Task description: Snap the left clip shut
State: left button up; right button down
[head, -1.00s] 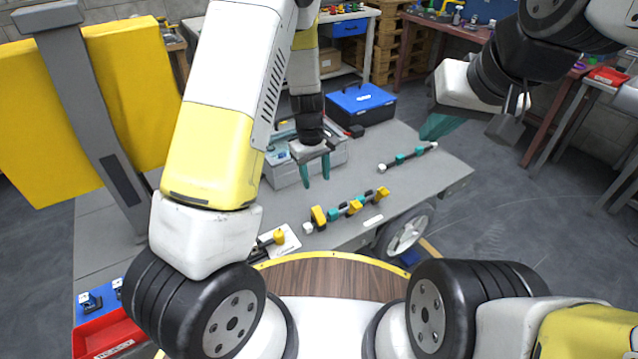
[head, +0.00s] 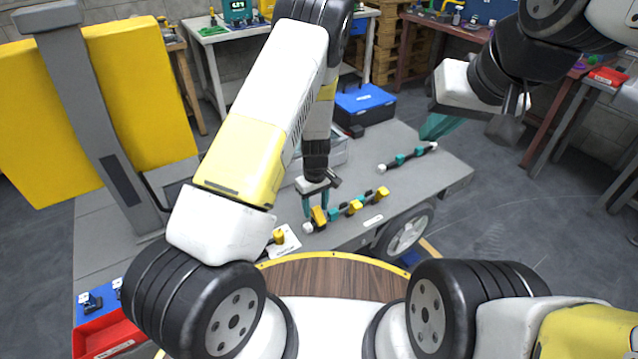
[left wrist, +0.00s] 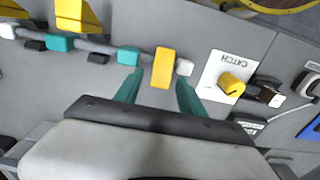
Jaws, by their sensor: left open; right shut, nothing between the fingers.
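A rod (head: 343,211) with white ends, teal blocks and several yellow clips lies across the near part of the grey bench. The leftmost yellow clip (head: 319,217) is near the rod's left white end; it also shows in the left wrist view (left wrist: 164,67). My left gripper (head: 316,212) points down over this end of the rod, open. In the left wrist view its teal fingertips (left wrist: 159,80) are on either side of the clip; contact cannot be told. Whether the clip is latched is unclear. My right gripper (head: 435,128) is shut and empty, up at the right.
A white card marked CATCH (left wrist: 222,80) with a yellow knob (left wrist: 231,84) lies beside the rod's end. A second rod (head: 408,158) lies farther back. A blue case (head: 362,104) and a grey bin (head: 335,150) stand behind. Bench surface between the rods is clear.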

pick_arm(q)
grip_shut()
jog(key=shift+w+a+f+g+h, duration=0.2)
jog(key=shift+w+f+g+h, duration=0.1)
jog(key=shift+g, duration=0.1)
jog(key=shift+w+f+g+h, duration=0.15)
jog(key=shift+f+g+h, duration=0.1)
jog(key=shift+g+h, duration=0.35)
grip_release()
jog(key=shift+a, duration=0.1)
